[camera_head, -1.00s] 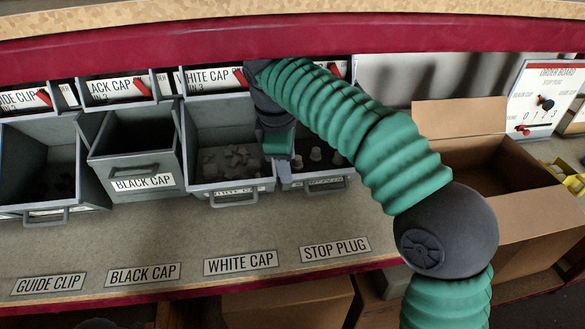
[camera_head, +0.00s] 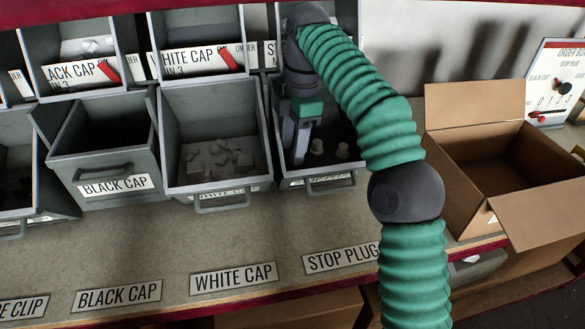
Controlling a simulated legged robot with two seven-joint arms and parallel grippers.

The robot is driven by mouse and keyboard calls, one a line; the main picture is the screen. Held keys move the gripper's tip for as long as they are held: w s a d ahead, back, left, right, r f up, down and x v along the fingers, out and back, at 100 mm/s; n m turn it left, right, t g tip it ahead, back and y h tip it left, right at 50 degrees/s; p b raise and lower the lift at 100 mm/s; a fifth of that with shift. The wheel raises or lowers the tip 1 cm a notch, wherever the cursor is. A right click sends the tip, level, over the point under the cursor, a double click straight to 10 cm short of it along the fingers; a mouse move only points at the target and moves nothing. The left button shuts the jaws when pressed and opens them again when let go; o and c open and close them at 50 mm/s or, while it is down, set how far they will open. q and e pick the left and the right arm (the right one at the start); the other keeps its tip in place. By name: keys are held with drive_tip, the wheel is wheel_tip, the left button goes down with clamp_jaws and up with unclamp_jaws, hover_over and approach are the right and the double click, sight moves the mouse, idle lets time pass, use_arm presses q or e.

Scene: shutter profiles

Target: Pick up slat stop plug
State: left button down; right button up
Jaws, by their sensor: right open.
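The slat stop plugs (camera_head: 342,151) are small pieces in the rightmost lower bin (camera_head: 318,182), above the STOP PLUG table label (camera_head: 342,257). One pale plug (camera_head: 317,147) stands close to the right of my right gripper. My right gripper (camera_head: 297,158) is open and points down into this bin, near its left side. Its fingers hide part of the bin's inside, and I see nothing held between them. My left gripper is not in view.
The white cap bin (camera_head: 220,184) with several pieces stands directly left, and the black cap bin (camera_head: 116,186) beyond it. An open cardboard box (camera_head: 465,217) stands at the right. An order board (camera_head: 556,85) is behind it. The front table strip is clear.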

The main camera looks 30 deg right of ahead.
drive_tip(key=shift+a+f, duration=0.1)
drive_tip(key=shift+f, duration=0.4)
drive_tip(key=shift+r, duration=0.15)
drive_tip(key=shift+s+d, duration=0.1)
drive_tip(key=shift+d, duration=0.9)
drive_tip(key=c, duration=0.5)
drive_tip(key=shift+a, duration=0.35)
drive_tip(key=c, duration=0.5)
drive_tip(key=shift+a, duration=0.3)
clamp_jaws()
